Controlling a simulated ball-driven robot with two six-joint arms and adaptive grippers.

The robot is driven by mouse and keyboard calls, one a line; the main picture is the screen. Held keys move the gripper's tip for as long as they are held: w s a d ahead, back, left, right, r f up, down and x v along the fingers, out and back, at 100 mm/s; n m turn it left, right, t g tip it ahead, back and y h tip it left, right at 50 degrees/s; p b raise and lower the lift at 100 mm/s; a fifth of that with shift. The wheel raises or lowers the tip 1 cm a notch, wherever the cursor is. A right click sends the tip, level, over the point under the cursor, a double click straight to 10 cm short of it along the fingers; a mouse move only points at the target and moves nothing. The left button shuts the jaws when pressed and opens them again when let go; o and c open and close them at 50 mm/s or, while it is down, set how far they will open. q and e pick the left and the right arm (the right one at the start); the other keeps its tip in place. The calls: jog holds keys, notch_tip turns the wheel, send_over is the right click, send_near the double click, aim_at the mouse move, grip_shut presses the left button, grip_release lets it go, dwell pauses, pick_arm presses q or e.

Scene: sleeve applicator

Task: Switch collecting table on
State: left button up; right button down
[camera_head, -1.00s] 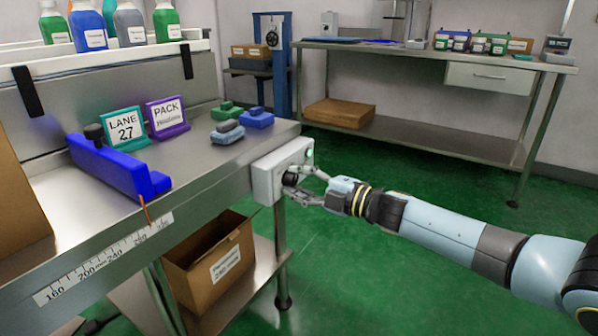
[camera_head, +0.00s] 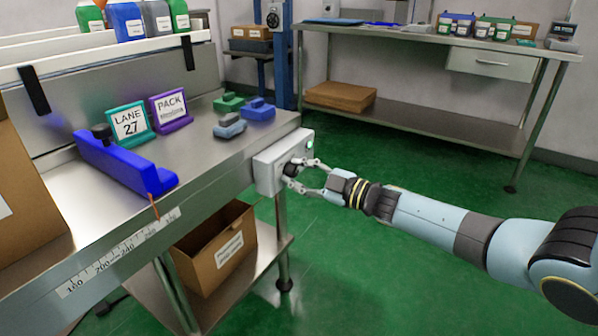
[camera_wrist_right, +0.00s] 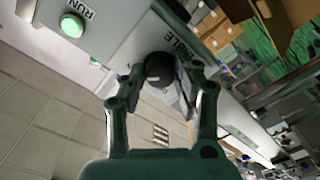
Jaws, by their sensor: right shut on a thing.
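The collecting table (camera_head: 225,160) is a steel bench at the left. A light grey control box (camera_head: 268,176) is fixed to its right end, with a black rotary knob (camera_head: 290,169) and a lit green light (camera_head: 310,141). My right gripper (camera_head: 293,176) has its fingers closed around the knob. In the right wrist view the knob (camera_wrist_right: 160,66) sits between the fingertips (camera_wrist_right: 158,82), which partly hide it. The green light (camera_wrist_right: 72,25) glows there beside the word RUN; a label by the knob is partly covered. My left gripper is not in view.
A blue guide rail (camera_head: 125,162), a LANE 27 sign (camera_head: 130,122), a PACK sign (camera_head: 171,107) and small blocks (camera_head: 258,109) are on the bench. An open carton (camera_head: 215,250) stands below. Green floor right of the bench is free.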

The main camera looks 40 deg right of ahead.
jog(key=shift+f, duration=0.15)
jog(key=c, duration=1)
grip_release()
jog(key=shift+s+d, duration=0.15)
jog(key=shift+s, duration=0.15)
jog(key=v, duration=1.1)
jog(key=shift+s+d, duration=0.1)
jog(key=shift+s, duration=0.05)
